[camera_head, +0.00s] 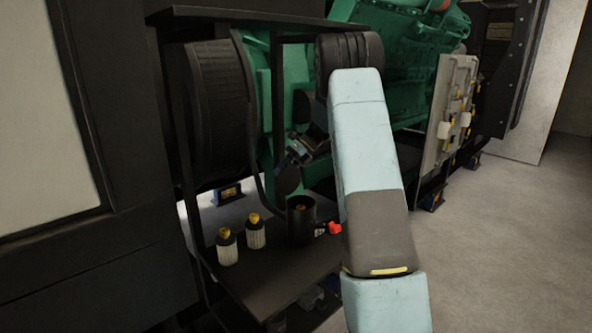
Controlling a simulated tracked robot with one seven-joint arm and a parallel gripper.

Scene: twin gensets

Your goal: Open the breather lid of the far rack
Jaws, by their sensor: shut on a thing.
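A black breather canister (301,228) stands on the dark shelf (262,278) of the rack beside the green engine. Something yellow shows inside its open top. A dark, rounded plate, which looks like the breather lid (289,182), stands tilted up above and behind the canister, apart from its rim. My gripper (295,160) is just above this lid and appears shut on its upper edge. The fingertips are small and dark, so the exact contact is hard to see. My pale blue arm crosses the right of the canister area and hides part of the shelf.
Two white filters with yellow tops (227,248) (256,232) stand left of the canister. A red knob (334,228) sticks out at its right. Black frame posts and a dark cabinet (130,180) bound the left. A grey panel (447,115) stands right; the floor (500,240) there is clear.

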